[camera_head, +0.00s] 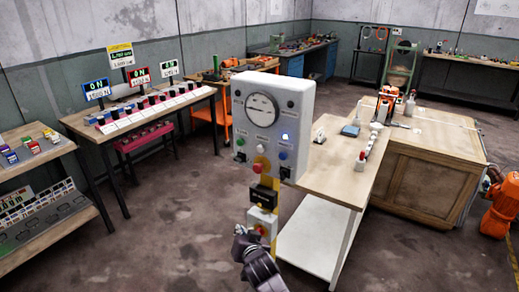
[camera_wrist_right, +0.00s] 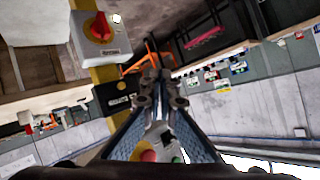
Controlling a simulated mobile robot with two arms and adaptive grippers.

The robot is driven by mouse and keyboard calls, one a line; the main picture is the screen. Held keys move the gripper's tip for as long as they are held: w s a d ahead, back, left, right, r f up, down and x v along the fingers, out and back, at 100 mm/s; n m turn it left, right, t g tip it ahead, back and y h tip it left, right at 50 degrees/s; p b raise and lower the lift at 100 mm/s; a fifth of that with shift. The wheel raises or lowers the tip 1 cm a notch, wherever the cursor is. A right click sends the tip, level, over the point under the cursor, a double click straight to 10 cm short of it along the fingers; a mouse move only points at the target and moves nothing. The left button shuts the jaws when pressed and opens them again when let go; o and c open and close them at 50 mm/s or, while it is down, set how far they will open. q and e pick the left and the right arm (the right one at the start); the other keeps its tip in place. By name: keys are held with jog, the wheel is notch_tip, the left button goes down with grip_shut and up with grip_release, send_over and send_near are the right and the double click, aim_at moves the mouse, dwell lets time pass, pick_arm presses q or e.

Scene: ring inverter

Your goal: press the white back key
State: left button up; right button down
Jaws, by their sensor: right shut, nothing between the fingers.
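A grey-white control panel (camera_head: 267,105) stands on a yellow post, with a round dial at its top. Below the dial are a white key (camera_head: 262,149), a green key (camera_head: 240,142) and a blue key (camera_head: 283,155); their labels are too small to read. My right gripper (camera_head: 240,232) is shut and empty, low beside the post and below the panel's keys, apart from them in the head view. In the right wrist view the gripper (camera_wrist_right: 160,85) has its fingertips together. The white key cannot be made out there. My left gripper is out of view.
The red switch (camera_wrist_right: 100,27) also shows in the right wrist view. A wooden table (camera_head: 340,180) stands right behind the panel. Open floor lies left.

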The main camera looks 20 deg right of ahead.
aim_at(260, 149)
jog(key=w+d+r+m+t, duration=0.1)
jog(key=w+r, duration=0.1)
jog(key=r, duration=0.9)
jog(key=w+r+m+t+h, duration=0.1)
jog(key=w+r+m+t, duration=0.1)
jog(key=r, duration=0.8)
jog(key=shift+w+d+r+m+h, duration=0.2)
jog(key=shift+d+r+m+h, duration=0.1)
jog(key=shift+d+r, duration=0.05)
jog(key=w+d, duration=0.5)
jog(key=d, duration=0.2)
jog(key=shift+w, duration=0.2)
jog(key=shift+w+d, duration=0.25)
jog(key=shift+d, duration=0.05)
